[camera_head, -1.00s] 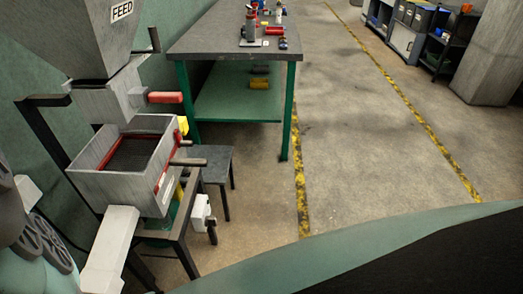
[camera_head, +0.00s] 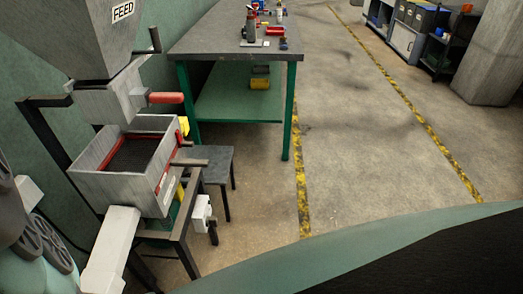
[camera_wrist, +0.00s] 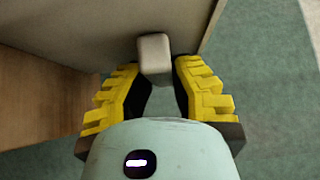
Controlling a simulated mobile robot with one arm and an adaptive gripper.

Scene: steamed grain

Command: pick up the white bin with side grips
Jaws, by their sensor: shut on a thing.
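In the wrist view, my gripper (camera_wrist: 155,85) has its yellow ribbed fingers on either side of a small pale block-shaped grip (camera_wrist: 154,48). It is shut on this grip, which sticks out from a large pale wall (camera_wrist: 65,25), seemingly the side of the white bin. Only part of that wall shows; the rest of the bin is out of the frame. In the head view I cannot make out my gripper or the held bin for certain.
In the head view, a pale open box (camera_head: 105,182) with a red inner frame stands below the FEED hopper (camera_head: 105,35). A grey bench (camera_head: 210,42) with small parts stands behind, beside a low stool (camera_head: 213,160). The floor (camera_head: 360,150) at right is open.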

